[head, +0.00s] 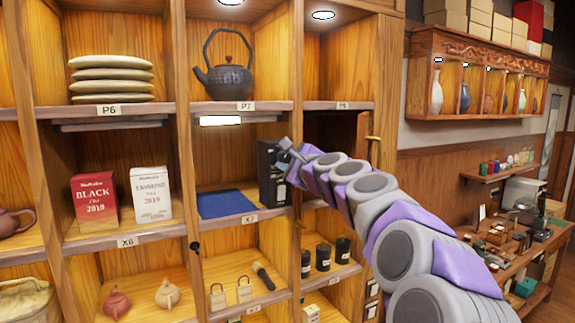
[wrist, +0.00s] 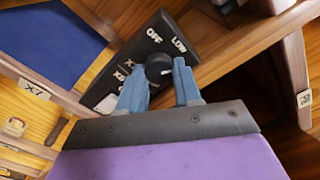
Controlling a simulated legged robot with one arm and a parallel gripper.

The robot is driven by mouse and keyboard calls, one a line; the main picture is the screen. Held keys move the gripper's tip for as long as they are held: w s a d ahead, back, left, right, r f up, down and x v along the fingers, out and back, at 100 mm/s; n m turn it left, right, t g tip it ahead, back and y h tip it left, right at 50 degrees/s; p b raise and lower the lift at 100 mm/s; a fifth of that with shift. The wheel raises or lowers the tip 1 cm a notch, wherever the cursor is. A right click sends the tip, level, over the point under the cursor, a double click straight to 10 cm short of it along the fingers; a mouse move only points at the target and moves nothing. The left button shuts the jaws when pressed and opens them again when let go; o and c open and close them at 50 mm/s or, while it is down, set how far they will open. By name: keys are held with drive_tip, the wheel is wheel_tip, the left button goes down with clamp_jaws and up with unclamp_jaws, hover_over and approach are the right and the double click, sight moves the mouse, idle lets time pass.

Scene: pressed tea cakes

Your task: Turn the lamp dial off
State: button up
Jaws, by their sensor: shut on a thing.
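A black dial panel (wrist: 150,50) is seen up close in the wrist view, with the words OFF and LOW on its face. It stands as a dark upright box (head: 268,175) at the right side of the X7 compartment in the head view. A round black dial knob (wrist: 158,68) sits on the panel. My gripper (wrist: 162,73) is shut on the knob, with a blue finger at each side. In the head view my gripper (head: 290,155) reaches the panel's front. A white lamp (head: 220,120) glows under the P7 shelf.
A blue cloth (head: 227,204) lies left of the panel. A dark iron kettle (head: 223,70) stands on the shelf above. Red (head: 95,200) and white (head: 151,194) tea boxes stand in the left compartment. Wooden dividers and shelf edges border the panel closely.

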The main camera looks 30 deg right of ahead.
drive_tip(key=n+b, duration=0.1)
drive_tip(key=n, duration=0.1)
drive_tip(key=n+b, duration=0.1)
drive_tip(key=n, duration=0.1)
drive_tip(key=shift+w+f+n, duration=0.1)
drive_tip(key=shift+f+n, duration=0.1)
drive_tip(key=shift+n, duration=0.2)
drive_tip(key=n+b, duration=0.3)
drive_tip(key=n, duration=0.1)
drive_tip(key=shift+f+b, duration=0.1)
drive_tip(key=shift+b, duration=0.25)
drive_tip(key=n+b, duration=0.3)
drive_tip(key=n, duration=0.2)
drive_tip(key=shift+a+b, duration=0.1)
drive_tip(key=shift+b, duration=0.2)
drive_tip(key=n+b, duration=0.2)
drive_tip(key=n, duration=0.1)
drive_tip(key=shift+a+r+n, duration=0.1)
drive_tip(key=shift+r+n, duration=0.2)
drive_tip(key=shift+n, duration=0.1)
drive_tip(key=shift+r, duration=0.15)
drive_tip(key=o, duration=1)
drive_tip(key=shift+o, duration=0.2)
